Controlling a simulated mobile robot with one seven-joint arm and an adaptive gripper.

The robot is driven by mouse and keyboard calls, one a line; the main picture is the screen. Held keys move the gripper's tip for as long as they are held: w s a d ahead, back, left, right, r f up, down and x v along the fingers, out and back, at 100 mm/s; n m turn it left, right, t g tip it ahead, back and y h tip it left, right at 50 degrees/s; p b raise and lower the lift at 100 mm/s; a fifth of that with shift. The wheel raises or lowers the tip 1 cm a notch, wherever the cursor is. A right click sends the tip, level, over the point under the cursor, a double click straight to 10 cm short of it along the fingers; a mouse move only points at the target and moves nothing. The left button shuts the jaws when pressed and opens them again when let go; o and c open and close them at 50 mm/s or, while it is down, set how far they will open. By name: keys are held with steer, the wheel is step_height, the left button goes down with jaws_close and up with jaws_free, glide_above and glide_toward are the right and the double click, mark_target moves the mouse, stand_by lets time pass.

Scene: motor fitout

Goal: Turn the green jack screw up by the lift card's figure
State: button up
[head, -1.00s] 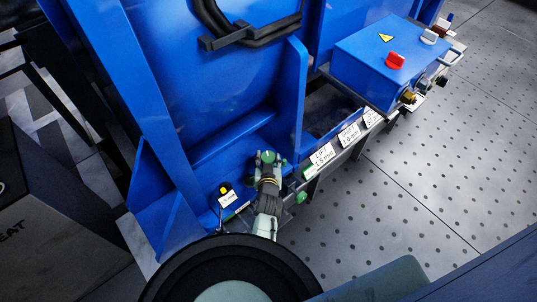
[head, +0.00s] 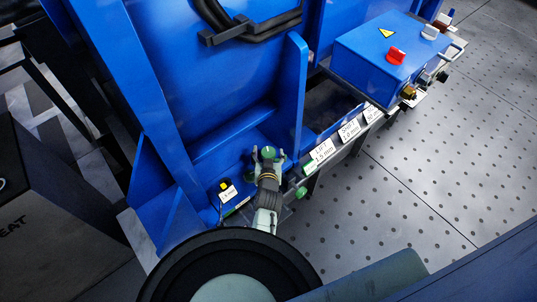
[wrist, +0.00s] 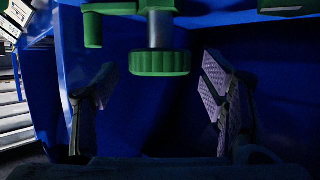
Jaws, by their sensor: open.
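The green jack screw (wrist: 160,63) shows in the wrist view as a ribbed green knob on a grey shaft. In the head view its green top (head: 268,153) shows at my gripper's tips, at the foot of the blue frame. My gripper (wrist: 158,92) is open, with one pad to the left and one to the right of the knob, lower in the picture. I see gaps on both sides and no contact. The white lift card (head: 319,153) stands on the rail to the right; it reads LIFT, but its figure is too small to read surely.
More white cards (head: 349,131) line the rail. A second green knob (head: 301,193) sits beside my gripper. A yellow-topped dial or button (head: 225,186) with a card is to the left. A blue box (head: 385,60) with a red knob stands at upper right. The perforated floor (head: 420,165) is clear.

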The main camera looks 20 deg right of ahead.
mark_target(268, 156)
step_height(268, 156, up, 10)
steer(key=shift+f, duration=0.2)
stand_by(2.0)
